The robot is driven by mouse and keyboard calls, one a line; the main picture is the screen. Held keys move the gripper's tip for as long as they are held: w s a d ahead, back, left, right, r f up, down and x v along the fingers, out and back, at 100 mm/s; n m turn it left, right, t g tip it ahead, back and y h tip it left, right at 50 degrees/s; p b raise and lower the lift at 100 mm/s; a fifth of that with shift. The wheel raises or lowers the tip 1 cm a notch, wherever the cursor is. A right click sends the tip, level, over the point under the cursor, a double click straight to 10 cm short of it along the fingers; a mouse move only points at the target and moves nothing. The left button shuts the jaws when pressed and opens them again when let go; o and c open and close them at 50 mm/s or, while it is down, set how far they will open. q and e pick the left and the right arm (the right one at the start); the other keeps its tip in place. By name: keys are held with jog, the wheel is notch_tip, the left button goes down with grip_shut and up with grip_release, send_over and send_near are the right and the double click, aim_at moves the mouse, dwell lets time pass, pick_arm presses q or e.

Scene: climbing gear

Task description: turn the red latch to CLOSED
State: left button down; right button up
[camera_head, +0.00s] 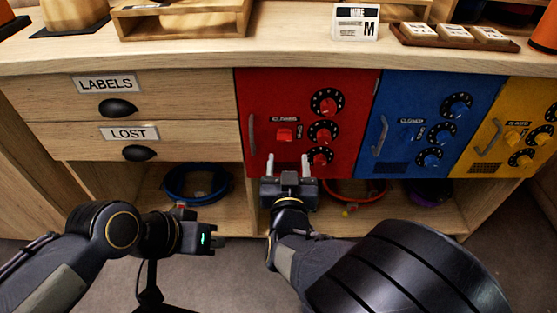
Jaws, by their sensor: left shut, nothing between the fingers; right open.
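The red locker door (262,95) is at the middle of the cabinet front, and it appears shut. The red latch (285,134) sits on it beneath a small label that seems to read CLOSED (285,119). Which way the latch is turned is too small to tell. My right gripper (288,165) is open, its two pale fingers pointing up just below the latch; I cannot tell whether they touch the door. My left gripper (217,240) is shut and empty, low and left of the door, in front of the lower shelf.
Red dials (326,101) sit right of the latch, and a bar handle (252,133) is to its left. Blue (400,85) and yellow (490,150) doors stand further right. Drawers labelled LABELS (105,84) and LOST (128,133) are left.

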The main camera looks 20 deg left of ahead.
aim_at(285, 140)
jog(key=x, duration=0.2)
jog(key=b+x, duration=0.1)
jog(key=x, duration=0.4)
jog(key=shift+w+a+b, duration=0.2)
jog(key=shift+a+b, duration=0.15)
jog(key=shift+a, duration=0.1)
jog(key=c, duration=1)
jog(key=shift+r, duration=0.1)
